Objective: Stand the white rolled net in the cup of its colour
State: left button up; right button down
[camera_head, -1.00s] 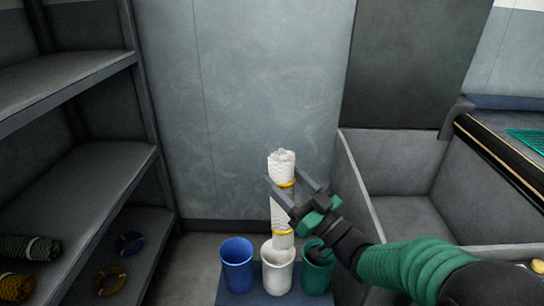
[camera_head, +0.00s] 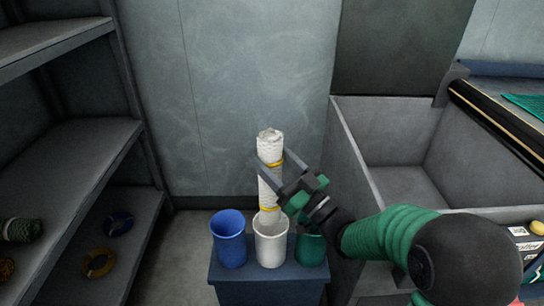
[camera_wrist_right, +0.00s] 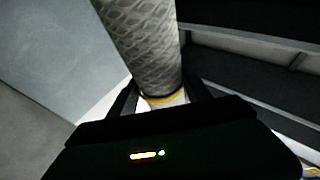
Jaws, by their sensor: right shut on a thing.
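The white rolled net (camera_head: 270,153) stands nearly upright, with two yellow bands around it. My right gripper (camera_head: 283,167) is shut on its middle, coming in from the right. The net's lower end is at the mouth of the white cup (camera_head: 271,247), and the front rim seems to hide its tip. I cannot tell how deep it sits. In the right wrist view the net (camera_wrist_right: 145,45) runs up between the fingers, with a yellow band near them. My left gripper is not in view.
A blue cup (camera_head: 229,243) stands left of the white one and a green cup (camera_head: 311,248) right, partly behind my arm. All stand on a dark blue stand (camera_head: 268,291). Shelves (camera_head: 85,150) with coils and a green roll are at left; a grey bin (camera_head: 350,165) is at right.

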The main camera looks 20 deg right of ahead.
aim_at(273, 194)
jog(key=shift+f+b, duration=4.2)
jog(key=shift+f, duration=1.15)
jog(key=c, duration=0.6)
grip_release()
jog(key=shift+c, duration=0.2)
jog(key=shift+o, duration=1.3)
jog(key=shift+s, duration=0.1)
